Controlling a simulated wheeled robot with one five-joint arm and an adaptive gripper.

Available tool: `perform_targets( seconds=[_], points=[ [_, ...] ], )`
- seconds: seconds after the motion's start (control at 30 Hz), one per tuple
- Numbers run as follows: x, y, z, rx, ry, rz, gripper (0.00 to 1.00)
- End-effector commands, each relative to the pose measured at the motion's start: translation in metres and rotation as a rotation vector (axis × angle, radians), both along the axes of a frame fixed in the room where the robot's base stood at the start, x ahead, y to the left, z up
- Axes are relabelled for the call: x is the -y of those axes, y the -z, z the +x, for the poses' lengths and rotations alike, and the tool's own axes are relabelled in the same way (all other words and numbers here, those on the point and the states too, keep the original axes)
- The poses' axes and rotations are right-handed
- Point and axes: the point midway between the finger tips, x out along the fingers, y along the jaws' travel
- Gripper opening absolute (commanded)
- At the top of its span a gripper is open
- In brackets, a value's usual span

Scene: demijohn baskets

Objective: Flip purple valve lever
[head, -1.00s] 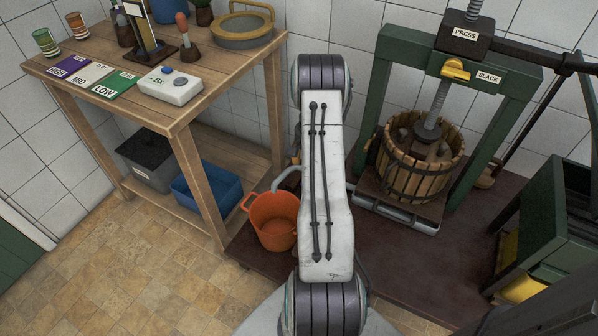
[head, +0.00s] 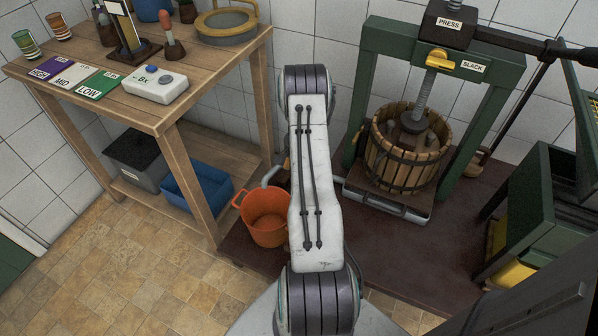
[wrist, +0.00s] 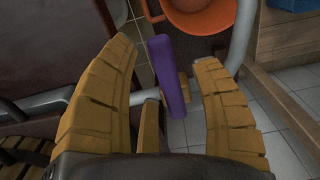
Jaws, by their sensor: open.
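The purple lever (wrist: 166,80) shows in the wrist view as a straight purple bar, running upright in the picture. My gripper (wrist: 166,58) is open, with one yellow finger on each side of the lever. Gaps show between the lever and both fingers, so it is not gripped. The lever's near end lies close to a small yellow part at my gripper's middle; I cannot tell whether they touch. In the head view my own arm hides the gripper and the lever.
An orange bucket (head: 264,216) stands left of my arm; it also shows in the wrist view (wrist: 202,20). A grey pipe (wrist: 243,32) runs close to the right finger. A press with a wooden basket (head: 402,160) stands right; a wooden table (head: 200,88) stands left.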

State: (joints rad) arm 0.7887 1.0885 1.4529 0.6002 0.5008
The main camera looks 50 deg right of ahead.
Motion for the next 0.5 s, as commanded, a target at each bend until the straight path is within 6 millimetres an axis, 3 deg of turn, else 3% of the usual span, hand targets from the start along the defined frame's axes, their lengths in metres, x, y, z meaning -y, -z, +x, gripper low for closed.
perform_targets(
  seconds=[0.5],
  points=[
    [0.0000, 0.0111, 0.0000, 0.000, 0.000, 0.000, 0.61]
  ],
)
